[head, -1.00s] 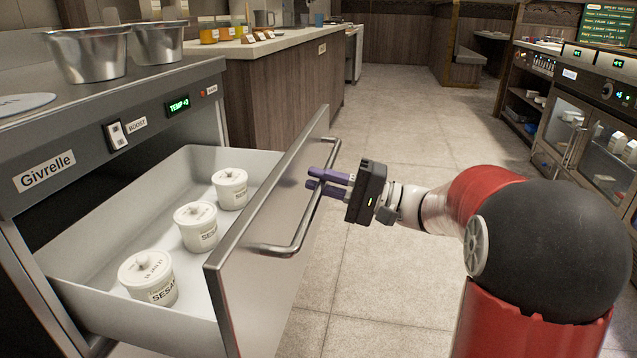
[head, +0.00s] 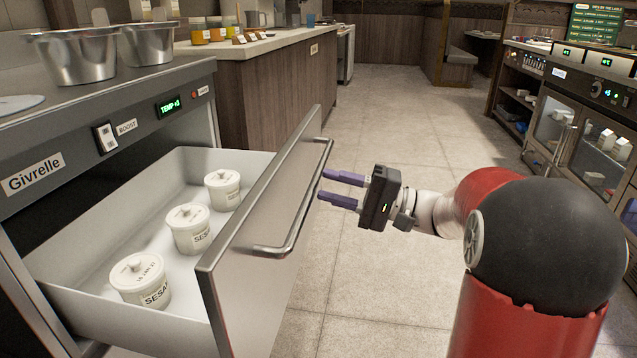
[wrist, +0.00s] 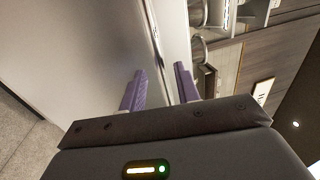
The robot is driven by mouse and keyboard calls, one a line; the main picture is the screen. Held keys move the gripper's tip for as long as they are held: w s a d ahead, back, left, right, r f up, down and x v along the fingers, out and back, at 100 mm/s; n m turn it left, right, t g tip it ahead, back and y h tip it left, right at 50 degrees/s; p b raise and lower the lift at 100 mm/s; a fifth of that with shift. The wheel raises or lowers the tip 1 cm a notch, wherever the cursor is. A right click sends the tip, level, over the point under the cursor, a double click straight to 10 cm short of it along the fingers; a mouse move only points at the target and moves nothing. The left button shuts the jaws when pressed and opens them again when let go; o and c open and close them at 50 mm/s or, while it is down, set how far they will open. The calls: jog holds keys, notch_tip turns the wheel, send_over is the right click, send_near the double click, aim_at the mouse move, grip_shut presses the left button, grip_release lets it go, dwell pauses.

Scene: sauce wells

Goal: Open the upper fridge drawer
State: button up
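The upper fridge drawer (head: 262,228) stands pulled far out of the fridge (head: 75,165) in the head view. Its steel front carries a long bar handle (head: 311,200). Inside stand several white lidded tubs (head: 188,229), some labelled as sesame. My gripper (head: 322,186) is just right of the handle, its two purple fingers spread apart and pointing at the drawer front. It is open, with nothing held, and appears clear of the handle. In the wrist view the open fingers (wrist: 160,90) face the drawer front, and a thin bar, likely the handle, shows between them.
Steel bowls (head: 80,55) stand on the fridge top. A wooden counter (head: 270,90) with jars is behind the drawer. A glass-door cabinet (head: 590,130) stands at the right. The tiled floor (head: 400,110) between them is clear.

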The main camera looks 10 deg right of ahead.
jog(key=v, duration=0.4)
jog(key=s+a+f+n+g+h, duration=0.1)
jog(key=s+a+f+g+h, duration=0.15)
jog(key=s+h, duration=0.2)
jog(key=s+a+f+g+h, duration=0.1)
jog(key=s+a+f+h, duration=0.25)
jog(key=s, duration=0.25)
jog(key=s+a+f+n+g+h, duration=0.1)
jog(key=s+a+f+g+h, duration=0.1)
jog(key=s+a+f+h, duration=0.3)
jog(key=s+d+f+n+t+h, duration=0.1)
jog(key=s+d+n+t+h, duration=0.1)
jog(key=s+d+t+h, duration=0.5)
jog(key=w+d+r+g+y+p, duration=0.1)
jog(key=d+r+g+p, duration=0.2)
jog(key=r+p, duration=0.5)
jog(key=shift+r, duration=0.3)
